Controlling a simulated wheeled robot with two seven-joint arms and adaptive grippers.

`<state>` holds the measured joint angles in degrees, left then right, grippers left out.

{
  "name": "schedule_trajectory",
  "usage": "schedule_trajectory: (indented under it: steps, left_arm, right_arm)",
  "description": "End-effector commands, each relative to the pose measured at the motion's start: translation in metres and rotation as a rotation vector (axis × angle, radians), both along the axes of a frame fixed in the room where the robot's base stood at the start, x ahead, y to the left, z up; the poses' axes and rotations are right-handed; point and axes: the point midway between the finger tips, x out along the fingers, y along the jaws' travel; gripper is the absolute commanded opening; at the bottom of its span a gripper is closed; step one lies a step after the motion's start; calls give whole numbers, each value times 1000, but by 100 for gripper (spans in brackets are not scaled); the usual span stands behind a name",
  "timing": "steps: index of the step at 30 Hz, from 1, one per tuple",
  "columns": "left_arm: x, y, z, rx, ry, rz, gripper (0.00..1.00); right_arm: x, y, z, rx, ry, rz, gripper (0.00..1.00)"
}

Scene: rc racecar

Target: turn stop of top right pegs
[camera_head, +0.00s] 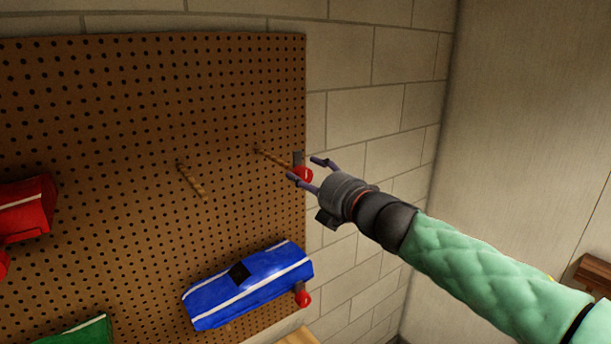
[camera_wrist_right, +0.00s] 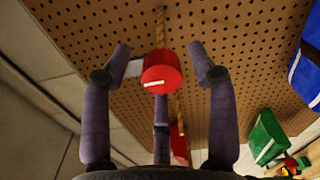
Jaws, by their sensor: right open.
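The top right pegs are two wooden rods, a left peg (camera_head: 191,181) and a right peg (camera_head: 272,158), sticking out of the brown pegboard (camera_head: 150,90). My right gripper (camera_head: 307,169) is open around the stop; contact cannot be made out. My left gripper is not in view.
A blue car body (camera_head: 250,286) hangs below, with another red stop (camera_head: 302,294) at its right. A red body (camera_head: 25,208) is at the left and a green one (camera_head: 75,336) at the bottom. A block wall (camera_head: 350,100) is right of the board.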

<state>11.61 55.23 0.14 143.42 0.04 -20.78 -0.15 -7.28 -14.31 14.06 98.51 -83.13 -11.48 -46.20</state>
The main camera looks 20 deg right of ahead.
Motion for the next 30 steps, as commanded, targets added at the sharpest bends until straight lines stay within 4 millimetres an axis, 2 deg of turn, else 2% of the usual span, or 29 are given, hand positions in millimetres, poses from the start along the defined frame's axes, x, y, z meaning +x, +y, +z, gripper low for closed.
schedule_trajectory:
  steps: [9,15,21,30]
  left_arm:
    - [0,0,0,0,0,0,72]
    - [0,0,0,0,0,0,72]
    - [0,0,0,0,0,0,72]
    - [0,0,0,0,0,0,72]
  right_arm:
    - [-58,-24,1,0,-3,-4,59]
    - [-85,-34,0,-1,-1,-4,59]
    - [-97,-37,-1,0,0,-2,59]
    - [-97,-37,-1,0,1,-1,59]
